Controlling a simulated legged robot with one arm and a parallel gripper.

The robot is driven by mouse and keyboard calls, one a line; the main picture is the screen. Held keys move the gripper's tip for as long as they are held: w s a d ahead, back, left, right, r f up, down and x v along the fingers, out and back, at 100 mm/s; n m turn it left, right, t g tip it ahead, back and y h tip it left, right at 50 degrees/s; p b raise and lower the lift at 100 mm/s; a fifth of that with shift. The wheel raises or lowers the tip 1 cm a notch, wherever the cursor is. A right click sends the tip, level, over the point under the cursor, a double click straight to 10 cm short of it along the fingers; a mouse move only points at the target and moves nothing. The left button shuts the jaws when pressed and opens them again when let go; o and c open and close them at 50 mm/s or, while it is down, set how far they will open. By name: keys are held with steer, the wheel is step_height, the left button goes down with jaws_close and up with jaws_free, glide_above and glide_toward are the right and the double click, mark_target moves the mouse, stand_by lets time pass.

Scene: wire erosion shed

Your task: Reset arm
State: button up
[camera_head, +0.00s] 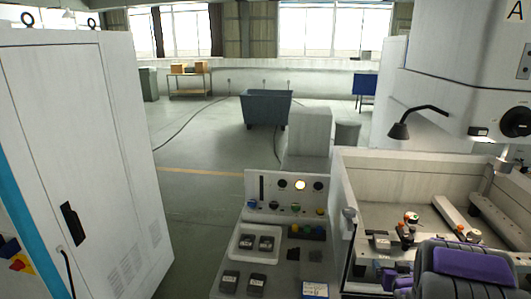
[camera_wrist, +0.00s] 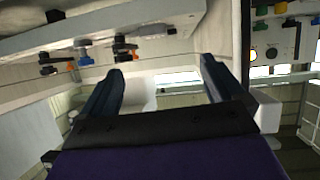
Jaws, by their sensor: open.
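My gripper (camera_wrist: 160,90) shows in the wrist view with its two dark fingers spread wide apart. Nothing is between the fingers. In the head view, my purple and dark grey arm is at the lower right, over the front of the machine's work tank (camera_head: 345,190). The fingertips are not clearly seen there. In the wrist view, a pale rail with clamps (camera_wrist: 122,50) with black and orange parts lies beyond the fingers, apart from them.
A control panel (camera_head: 262,207) with a lit lamp stands left of the tank. A white tray (camera_head: 236,243) with dark blocks sits before it. A tall white cabinet (camera_head: 115,150) stands at left. A lamp (camera_head: 399,130) hangs over the tank. The floor beyond, around a blue bin (camera_head: 266,108), is mostly open.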

steer(key=s+a+r+n+g+y, duration=0.1)
steer(key=s+a+g, duration=0.3)
steer(key=s+a, duration=0.5)
steer(key=s+a+r+n+g+y, duration=0.1)
steer(key=s+a+r+g, duration=0.3)
steer(key=s+a, duration=0.6)
steer(key=s+a+r+n+g+y, duration=0.1)
steer(key=s+a+g, duration=0.5)
steer(key=s, duration=1.3)
steer(key=a+r+y, duration=0.1)
steer(key=a+r, duration=0.1)
steer(key=a, duration=0.1)
steer(key=shift+s+a, duration=0.35)
steer(key=shift+a, duration=0.05)
